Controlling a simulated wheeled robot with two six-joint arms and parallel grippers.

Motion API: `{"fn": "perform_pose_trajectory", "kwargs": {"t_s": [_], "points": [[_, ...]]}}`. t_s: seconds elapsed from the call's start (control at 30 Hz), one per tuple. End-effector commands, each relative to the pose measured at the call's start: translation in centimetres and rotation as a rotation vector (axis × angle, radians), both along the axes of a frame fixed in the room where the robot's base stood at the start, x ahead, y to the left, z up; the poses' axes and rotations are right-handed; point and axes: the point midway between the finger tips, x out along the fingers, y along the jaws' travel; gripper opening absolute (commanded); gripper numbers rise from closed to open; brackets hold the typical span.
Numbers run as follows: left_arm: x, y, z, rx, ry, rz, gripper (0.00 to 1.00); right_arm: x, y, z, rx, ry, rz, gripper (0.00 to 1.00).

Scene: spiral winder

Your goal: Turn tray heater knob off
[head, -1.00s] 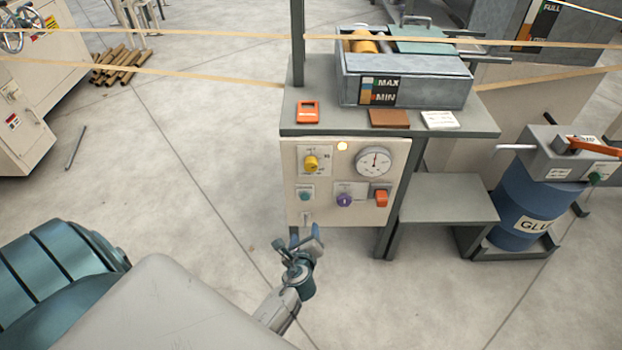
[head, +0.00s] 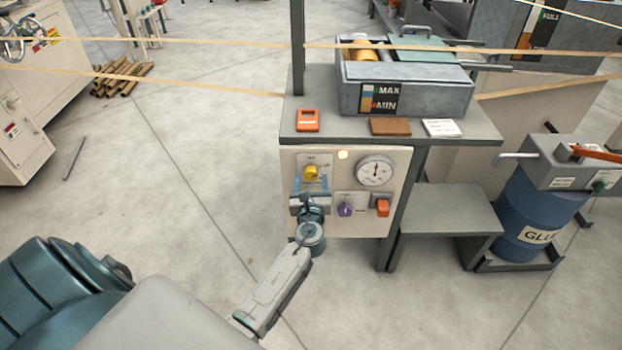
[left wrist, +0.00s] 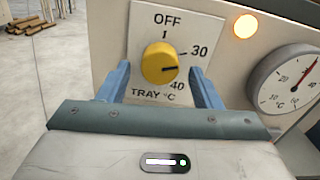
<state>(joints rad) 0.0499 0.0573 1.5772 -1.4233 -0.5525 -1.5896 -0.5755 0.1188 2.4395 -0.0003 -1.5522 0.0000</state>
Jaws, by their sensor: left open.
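The tray heater knob (left wrist: 159,62) is round and yellow, on a white plate marked OFF, 30, 40 and TRAY °C in the left wrist view. Its dark pointer line points right, between 30 and 40 and nearer 40. The knob (head: 311,173) also shows in the head view, at the upper left of the cream control panel (head: 330,229). My left gripper (head: 311,184) is open just below and in front of the knob. In the left wrist view its blue fingers (left wrist: 160,80) stand apart, one either side of the knob's lower part, not touching it. My right gripper is not in view.
A lit amber lamp (head: 343,155), a dial gauge (head: 375,171), a purple knob (head: 345,209) and an orange switch (head: 382,207) are on the same panel. Tan paper strips (head: 200,84) run across above. A blue glue drum (head: 535,215) stands at the right.

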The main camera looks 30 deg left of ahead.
Motion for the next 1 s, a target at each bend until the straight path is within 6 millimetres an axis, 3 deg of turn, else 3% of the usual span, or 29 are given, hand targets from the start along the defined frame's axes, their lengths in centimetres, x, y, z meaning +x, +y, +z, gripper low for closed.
{"fn": "perform_pose_trajectory", "kwargs": {"t_s": [0.13, 0.47, 0.7, 1.0], "points": [[1.09, 0.7, -0.01, 0.002, 0.001, 0.0, 0.59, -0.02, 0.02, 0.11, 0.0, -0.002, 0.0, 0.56], [1.32, 0.85, -0.04, -0.001, 0.001, 0.0, 0.59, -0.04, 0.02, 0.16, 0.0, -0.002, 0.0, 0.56], [1.31, 0.85, -0.04, -0.001, 0.001, 0.0, 0.14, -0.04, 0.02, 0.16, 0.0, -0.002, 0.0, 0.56], [1.3, 0.82, -0.14, -0.029, -0.016, 0.001, 0.14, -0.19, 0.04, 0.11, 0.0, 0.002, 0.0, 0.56]]}}
